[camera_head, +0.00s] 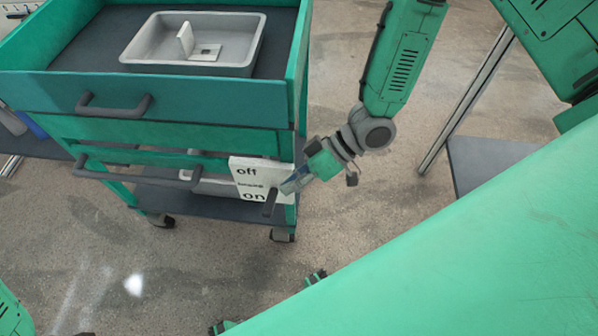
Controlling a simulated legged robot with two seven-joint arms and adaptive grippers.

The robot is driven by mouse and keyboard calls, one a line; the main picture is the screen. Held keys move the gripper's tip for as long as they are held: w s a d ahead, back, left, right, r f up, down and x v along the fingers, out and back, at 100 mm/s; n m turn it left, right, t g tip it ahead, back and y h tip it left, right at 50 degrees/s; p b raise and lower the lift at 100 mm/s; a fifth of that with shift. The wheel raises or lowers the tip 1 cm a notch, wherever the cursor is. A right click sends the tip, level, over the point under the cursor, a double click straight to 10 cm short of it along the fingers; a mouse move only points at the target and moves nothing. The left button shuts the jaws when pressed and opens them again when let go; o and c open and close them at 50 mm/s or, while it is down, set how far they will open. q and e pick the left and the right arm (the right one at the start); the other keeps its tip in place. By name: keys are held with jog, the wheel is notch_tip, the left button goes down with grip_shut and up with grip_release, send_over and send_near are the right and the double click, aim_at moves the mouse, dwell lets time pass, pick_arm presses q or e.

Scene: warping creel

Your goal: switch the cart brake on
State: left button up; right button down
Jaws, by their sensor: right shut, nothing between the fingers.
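The green cart (190,102) stands at the left, with a white brake plate (247,166) on its near right corner. The plate reads "off" at the top and "on" at the bottom. A dark brake lever (270,203) shows at the plate's lower right, beside the word "on", its end pointing down. My right gripper (290,184) is shut and empty at the plate's right edge, just above and right of the lever. I cannot tell whether it touches the lever. My left gripper is not in view.
A grey tray (128,52) with a small white piece (186,40) sits on the cart's top. Dark handles (115,108) jut from the cart's front. A metal post and dark shelf (490,165) stand at the right. The floor (200,265) before the cart is clear.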

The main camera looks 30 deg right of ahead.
aim_at(273, 209)
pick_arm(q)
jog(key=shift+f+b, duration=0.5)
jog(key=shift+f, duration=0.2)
pick_arm(e)
jog(key=shift+x, duration=2.2)
jog(key=shift+s+a+f+n+t, duration=0.15)
jog(key=shift+s+f+n+t, duration=0.15)
jog(key=shift+s+a+f+n+t+h+p, duration=0.5)
jog(key=shift+s+f+t+h+p, duration=0.1)
jog(key=shift+h+p, duration=0.15)
jog(key=shift+s+a+f+n+t+h+p, duration=0.15)
jog(key=shift+s+f+n+t+h, duration=0.05)
jog(key=shift+f+n+t+h, duration=0.2)
jog(key=shift+s+a+f+n+t+h+p, duration=0.15)
jog(key=shift+s+f+n+t+h, duration=0.1)
jog(key=shift+f+t, duration=0.3)
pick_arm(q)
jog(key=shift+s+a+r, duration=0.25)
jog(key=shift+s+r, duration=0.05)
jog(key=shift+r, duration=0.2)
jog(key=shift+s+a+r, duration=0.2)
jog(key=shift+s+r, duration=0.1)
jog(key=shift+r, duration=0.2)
pick_arm(e)
notch_tip(273, 209, down, 5)
jog(key=shift+r, duration=0.2)
jog(key=shift+d+f, duration=0.1)
jog(key=shift+f, duration=0.05)
